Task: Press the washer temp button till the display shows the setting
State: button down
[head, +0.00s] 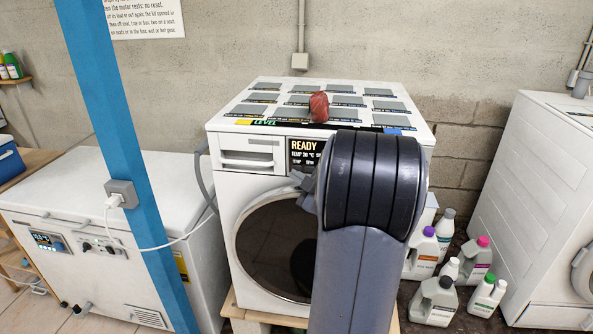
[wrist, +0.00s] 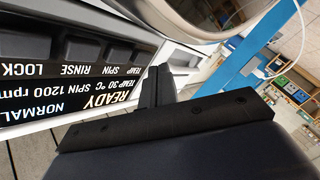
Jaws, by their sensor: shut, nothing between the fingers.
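The white washer (head: 255,185) stands in the middle of the head view. Its dark display (head: 303,155) reads READY there, and my arm hides the right part of the panel. In the wrist view the panel is upside down; the display (wrist: 95,108) reads READY, TEMP 30 °C, SPIN 1200 rpm, NORMAL. A row of dark buttons is labelled TEMP, SPIN, RINSE, LOCK. The temp button (wrist: 138,54) is at the right end of that row. My gripper (wrist: 159,82) is shut and empty, beside the TEMP end of the panel. I cannot tell whether it touches. It also shows in the head view (head: 303,184).
A dark red object (head: 319,107) lies on the washer top. A blue post (head: 128,150) and a white chest freezer (head: 60,205) stand left. Several bottles (head: 435,300) stand on the floor right of the washer, before another white machine (head: 530,200).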

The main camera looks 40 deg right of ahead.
jog(key=shift+s+a, duration=0.1)
jog(key=s+a+b, duration=0.1)
jog(key=s+a, duration=0.2)
jog(key=shift+s+a, duration=0.1)
jog(key=shift+a, duration=0.3)
jog(key=shift+d, duration=0.1)
dwell(1.5)
jog(key=s+a, duration=0.2)
jog(key=a, duration=0.1)
jog(key=shift+s, duration=0.25)
dwell(0.5)
jog(key=shift+w, duration=0.1)
